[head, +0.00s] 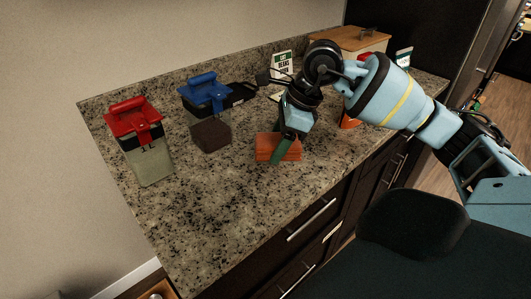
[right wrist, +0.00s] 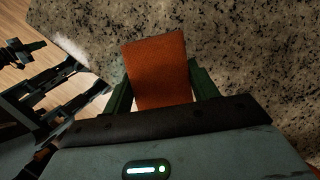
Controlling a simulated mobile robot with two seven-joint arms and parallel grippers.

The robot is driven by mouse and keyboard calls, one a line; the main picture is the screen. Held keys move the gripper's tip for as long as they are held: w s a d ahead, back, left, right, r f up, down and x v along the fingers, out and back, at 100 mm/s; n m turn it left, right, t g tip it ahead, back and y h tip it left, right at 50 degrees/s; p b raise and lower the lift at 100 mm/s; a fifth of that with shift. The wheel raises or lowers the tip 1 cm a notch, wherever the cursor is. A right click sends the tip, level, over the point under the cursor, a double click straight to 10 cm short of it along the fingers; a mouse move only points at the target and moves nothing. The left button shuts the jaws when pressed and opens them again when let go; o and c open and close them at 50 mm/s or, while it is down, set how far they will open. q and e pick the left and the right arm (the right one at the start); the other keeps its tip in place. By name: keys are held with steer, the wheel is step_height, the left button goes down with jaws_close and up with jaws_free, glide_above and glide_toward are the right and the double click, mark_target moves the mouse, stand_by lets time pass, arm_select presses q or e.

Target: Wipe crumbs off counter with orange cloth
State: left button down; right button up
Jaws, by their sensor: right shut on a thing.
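The orange cloth (head: 266,147) looks like a folded block on the speckled counter, near its front edge. My right gripper (head: 286,147) reaches down from above and is shut on the cloth. In the right wrist view the cloth (right wrist: 157,72) sits between the two green fingers (right wrist: 160,88), with the counter surface close beyond it. Whether the cloth touches the counter cannot be told for sure. No crumbs can be made out clearly in either view. My left gripper is not in view.
A small sign (head: 282,65) and a wooden-lidded box (head: 351,39) stand at the back. The front left counter (head: 205,220) is clear.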

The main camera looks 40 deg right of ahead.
steer(key=shift+w+d, duration=0.1)
steer(key=shift+d, duration=0.15)
